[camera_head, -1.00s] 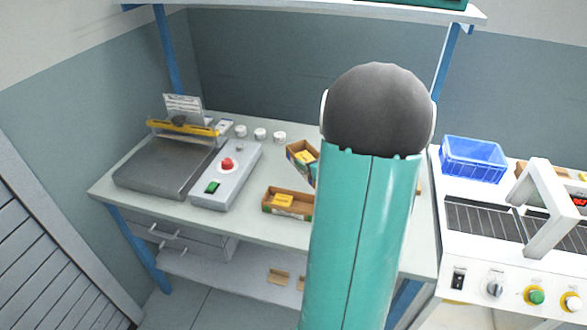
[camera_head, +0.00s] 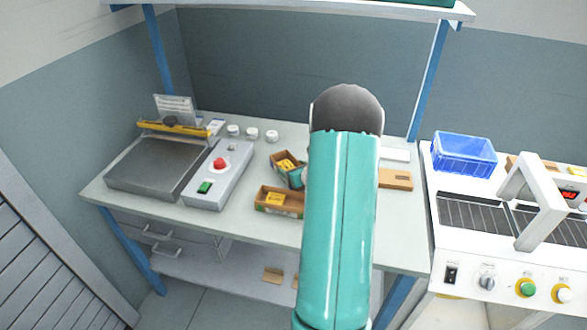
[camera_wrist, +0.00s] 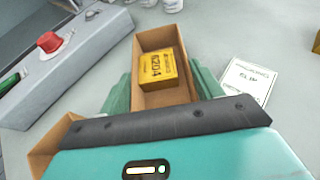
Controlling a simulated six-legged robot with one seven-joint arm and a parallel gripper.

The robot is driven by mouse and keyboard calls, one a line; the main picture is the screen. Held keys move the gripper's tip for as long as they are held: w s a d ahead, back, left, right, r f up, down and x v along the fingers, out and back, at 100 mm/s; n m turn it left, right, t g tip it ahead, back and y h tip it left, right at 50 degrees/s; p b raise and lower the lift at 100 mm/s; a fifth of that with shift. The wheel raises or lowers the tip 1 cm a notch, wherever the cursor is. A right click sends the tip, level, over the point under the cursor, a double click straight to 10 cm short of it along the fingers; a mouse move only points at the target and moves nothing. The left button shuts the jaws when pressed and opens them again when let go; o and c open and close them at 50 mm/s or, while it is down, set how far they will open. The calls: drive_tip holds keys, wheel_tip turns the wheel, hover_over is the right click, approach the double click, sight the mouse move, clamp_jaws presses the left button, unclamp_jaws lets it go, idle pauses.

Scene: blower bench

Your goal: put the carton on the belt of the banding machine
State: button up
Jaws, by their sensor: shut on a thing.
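An open brown carton with a yellow box in it (camera_head: 276,158) is at the middle of the bench, slightly turned. In the wrist view, the teal fingers of my gripper (camera_wrist: 158,95) are shut on the two long sides of this carton (camera_wrist: 148,42); the yellow box reads 6204. In the head view my gripper (camera_head: 297,178) is mostly hidden behind my arm. I cannot tell whether the carton touches the bench. The banding machine (camera_head: 450,248), white with an arch, stands at the right; its dark belt (camera_head: 468,214) runs under the arch and looks clear.
A second open carton (camera_head: 266,207) with a yellow box stands just in front. A grey control box with a red button (camera_head: 225,175) and a sealer (camera_head: 150,168) are left. A blue crate (camera_head: 464,155) sits behind the belt. A paper slip (camera_wrist: 247,82) lies right of the held carton.

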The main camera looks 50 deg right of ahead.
drive_tip(key=o, duration=0.6)
drive_tip(key=shift+f, duration=0.15)
drive_tip(key=o, duration=0.4)
